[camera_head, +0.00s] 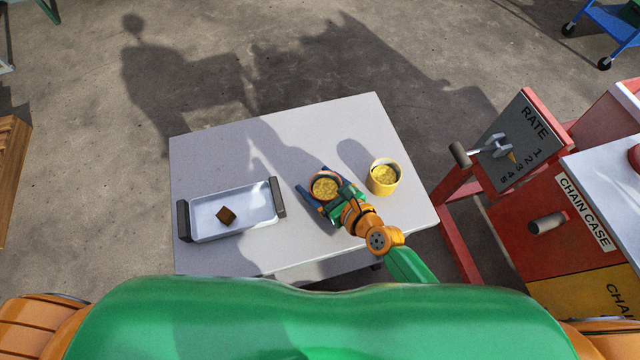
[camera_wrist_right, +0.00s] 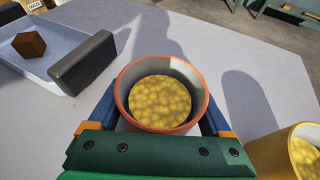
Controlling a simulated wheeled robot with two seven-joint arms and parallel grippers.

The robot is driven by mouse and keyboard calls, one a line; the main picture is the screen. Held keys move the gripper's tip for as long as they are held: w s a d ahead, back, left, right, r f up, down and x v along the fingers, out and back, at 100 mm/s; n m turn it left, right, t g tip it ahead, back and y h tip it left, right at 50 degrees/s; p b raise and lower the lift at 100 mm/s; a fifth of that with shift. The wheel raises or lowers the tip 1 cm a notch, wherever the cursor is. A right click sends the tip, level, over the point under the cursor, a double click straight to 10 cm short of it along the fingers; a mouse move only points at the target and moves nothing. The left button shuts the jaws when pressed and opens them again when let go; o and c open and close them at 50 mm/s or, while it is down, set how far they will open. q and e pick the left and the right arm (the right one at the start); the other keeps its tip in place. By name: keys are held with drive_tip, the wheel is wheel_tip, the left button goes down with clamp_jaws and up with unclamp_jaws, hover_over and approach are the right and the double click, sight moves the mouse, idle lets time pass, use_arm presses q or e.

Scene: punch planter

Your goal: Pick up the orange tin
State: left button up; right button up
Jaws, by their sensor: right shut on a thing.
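The orange tin (camera_head: 325,187) holds yellow round pieces and stands on the table, its orange rim facing up. In the right wrist view the tin (camera_wrist_right: 161,92) sits between the two blue fingers of my right gripper (camera_wrist_right: 160,118), one on each side. My right gripper (camera_head: 325,194) is shut on the tin. Whether the tin's base touches the table is hidden. My left gripper is not in view.
A yellow tin (camera_head: 383,178) with similar contents stands just right of the gripper. A metal tray (camera_head: 255,208) with dark handles and a brown cube (camera_head: 226,215) lies left on the grey table (camera_head: 225,150). A red machine with a lever (camera_head: 461,154) stands right.

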sight(318, 193)
drive_tip(key=r+p, duration=0.1)
drive_tip(key=s+r+p, duration=0.1)
drive_tip(key=r, duration=0.1)
drive_tip(key=r+p, duration=0.1)
drive_tip(key=r, duration=0.1)
drive_tip(key=shift+s+r, duration=0.1)
drive_tip(key=shift+s, duration=0.15)
drive_tip(key=s+d+r+p, duration=0.2)
drive_tip(key=s+r, duration=0.5)
drive_tip(key=s, duration=0.5)
drive_tip(key=shift+s+p, duration=0.2)
drive_tip(key=shift+p, duration=0.4)
drive_tip(key=shift+w+d, duration=0.1)
drive_tip(key=shift+d, duration=0.1)
